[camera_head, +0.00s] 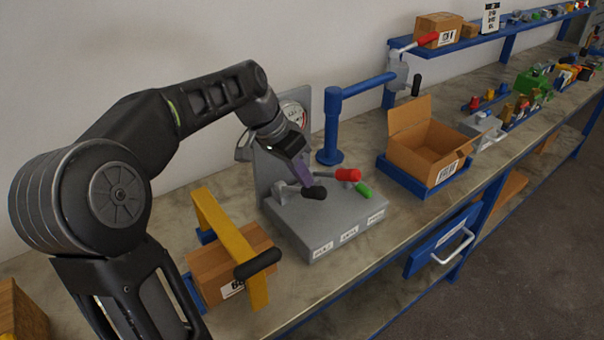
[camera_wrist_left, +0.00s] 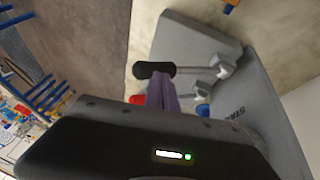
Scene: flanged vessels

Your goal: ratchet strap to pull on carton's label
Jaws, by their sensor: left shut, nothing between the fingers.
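A brown carton (camera_head: 210,268) sits in a blue holder at the near left of the bench, with a white label (camera_head: 232,289) low on its front. A yellow strap-like bar (camera_head: 220,235) passes over the carton and carries a black grip (camera_head: 258,264) on its front. My left gripper (camera_head: 304,181) is shut and empty, away from the carton, over a grey control box. Its purple fingertips (camera_wrist_left: 160,90) are right by a black-knobbed lever (camera_wrist_left: 153,70); I cannot tell whether they touch it. My right gripper is not in view.
The grey control box (camera_head: 330,224) has levers with a black knob (camera_head: 315,192), red knob (camera_head: 348,175) and green knob (camera_head: 362,191). A blue post (camera_head: 330,130) stands behind. An open carton (camera_head: 425,145) sits in a blue tray to the right. A blue drawer (camera_head: 435,245) hangs below the bench.

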